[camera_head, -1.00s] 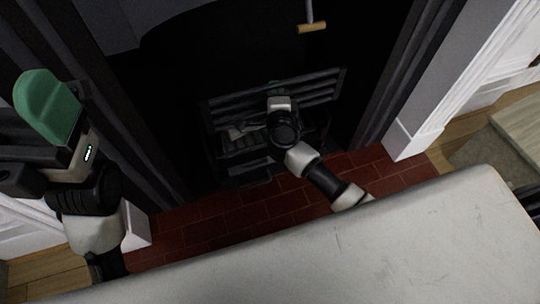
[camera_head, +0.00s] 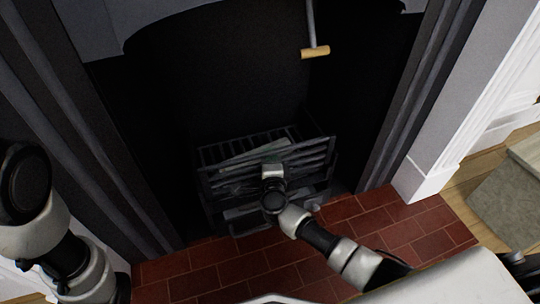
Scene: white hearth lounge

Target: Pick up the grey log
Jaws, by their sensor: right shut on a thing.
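The grey log (camera_head: 250,153) is a dim, pale grey shape lying slantwise in the dark metal grate (camera_head: 318,158) inside the fireplace. My right gripper (camera_head: 272,168) reaches in from the lower right, at the front of the grate against the log. It is shut on the log, though its fingertips are mostly hidden by my own wrist and the dark bars. My left arm stands at the lower left edge of the head view, and its gripper is out of the picture.
Slatted grate bars surround the log closely. A rod with a wooden handle (camera_head: 315,52) hangs above the grate. Red brick hearth (camera_head: 215,270) lies in front, with a white surround (camera_head: 432,165) at the right.

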